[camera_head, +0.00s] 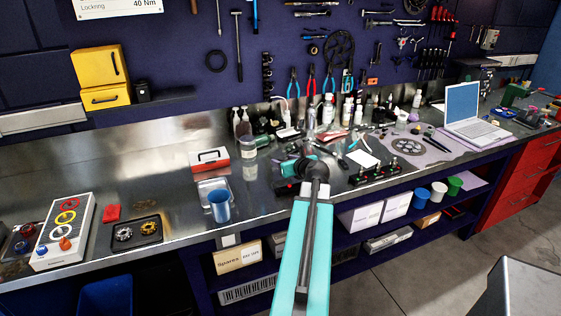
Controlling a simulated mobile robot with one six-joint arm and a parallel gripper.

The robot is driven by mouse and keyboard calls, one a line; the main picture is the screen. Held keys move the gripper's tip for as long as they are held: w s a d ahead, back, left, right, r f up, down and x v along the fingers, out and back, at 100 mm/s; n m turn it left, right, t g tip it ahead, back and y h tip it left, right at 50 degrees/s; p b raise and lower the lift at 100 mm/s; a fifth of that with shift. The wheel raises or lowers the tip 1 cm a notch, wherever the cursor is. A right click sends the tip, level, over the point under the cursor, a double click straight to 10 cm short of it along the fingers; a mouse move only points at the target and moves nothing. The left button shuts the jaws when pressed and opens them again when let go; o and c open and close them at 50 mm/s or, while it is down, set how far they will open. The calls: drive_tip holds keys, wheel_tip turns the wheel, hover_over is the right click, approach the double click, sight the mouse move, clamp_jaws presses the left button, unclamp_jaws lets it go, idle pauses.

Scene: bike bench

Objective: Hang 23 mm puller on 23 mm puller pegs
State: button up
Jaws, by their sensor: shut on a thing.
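My gripper (294,167) is over the middle of the metal bench, mostly hidden behind the dark wrist of my teal arm. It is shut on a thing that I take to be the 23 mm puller. The puller's shape is hidden or too small to make out. The purple wall board (180,55) rises behind the bench, with tools hung on it. I cannot tell which of its pegs are the 23 mm puller pegs. My gripper is low in front of the board and apart from it.
Bottles (328,110), pliers (311,80) and a chainring (340,48) crowd the area behind my gripper. A blue cup (219,206), a glass jar (249,152) and a red-and-white box (209,160) stand to its left. A laptop (470,108) is at right. The bench's back left is clear.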

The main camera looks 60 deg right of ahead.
drive_tip(key=shift+w+d+f, duration=0.1)
drive_tip(key=shift+w+d, duration=0.85)
drive_tip(key=shift+w, duration=0.15)
drive_tip(key=shift+w+d+p, duration=0.4)
drive_tip(key=shift+w+d+f, duration=0.15)
drive_tip(key=shift+w+f, duration=0.1)
drive_tip(key=shift+f, duration=0.4)
drive_tip(key=shift+f+p, duration=0.75)
drive_tip(key=shift+f, duration=0.25)
drive_tip(key=shift+f, duration=0.2)
drive_tip(key=o, duration=1.2)
drive_tip(key=shift+b, duration=0.4)
